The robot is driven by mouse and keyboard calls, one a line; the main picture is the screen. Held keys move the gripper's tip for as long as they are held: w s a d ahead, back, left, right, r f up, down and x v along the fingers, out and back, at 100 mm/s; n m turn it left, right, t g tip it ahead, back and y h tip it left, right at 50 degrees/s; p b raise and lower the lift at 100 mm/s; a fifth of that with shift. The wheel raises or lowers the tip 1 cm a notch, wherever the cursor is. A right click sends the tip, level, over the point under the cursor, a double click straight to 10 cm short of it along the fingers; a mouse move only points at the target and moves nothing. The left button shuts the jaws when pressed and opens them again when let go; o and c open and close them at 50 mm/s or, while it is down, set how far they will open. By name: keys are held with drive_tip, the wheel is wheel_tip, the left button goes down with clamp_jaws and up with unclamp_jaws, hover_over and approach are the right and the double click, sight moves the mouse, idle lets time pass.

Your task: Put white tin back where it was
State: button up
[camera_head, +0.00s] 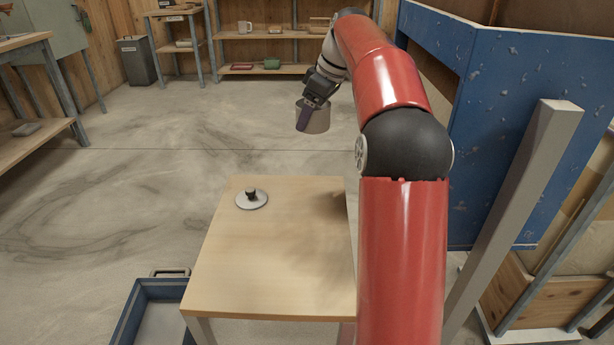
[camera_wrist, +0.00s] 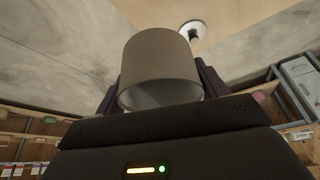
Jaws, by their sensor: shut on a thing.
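The white tin (camera_head: 320,119), a pale grey-looking cylinder, is in my gripper (camera_head: 306,115), held in the air beyond the far edge of the wooden table (camera_head: 270,270). In the wrist view the tin (camera_wrist: 160,65) sits between the two dark fingers, its open end facing the camera. No contents show inside it. A round light lid with a black knob (camera_head: 251,199) lies on the table's far left part. The lid also shows in the wrist view (camera_wrist: 193,30).
A blue crate (camera_head: 125,318) stands on the floor left of the table. A large blue panelled structure (camera_head: 490,90) and a leaning grey beam (camera_head: 520,210) are at the right. Back shelves (camera_head: 265,70) hold a mug (camera_head: 244,27) and small boxes. Most of the table top is clear.

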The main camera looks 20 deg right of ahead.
sight(306, 191)
drive_tip(key=f, duration=1.3)
drive_tip(key=f+b, duration=0.1)
drive_tip(key=f, duration=0.6)
drive_tip(key=shift+w+d, duration=0.1)
drive_tip(key=shift+w, duration=0.2)
drive_tip(key=o, duration=0.6)
drive_tip(key=shift+f, duration=0.15)
drive_tip(key=o, duration=0.4)
drive_tip(key=shift+o, duration=0.2)
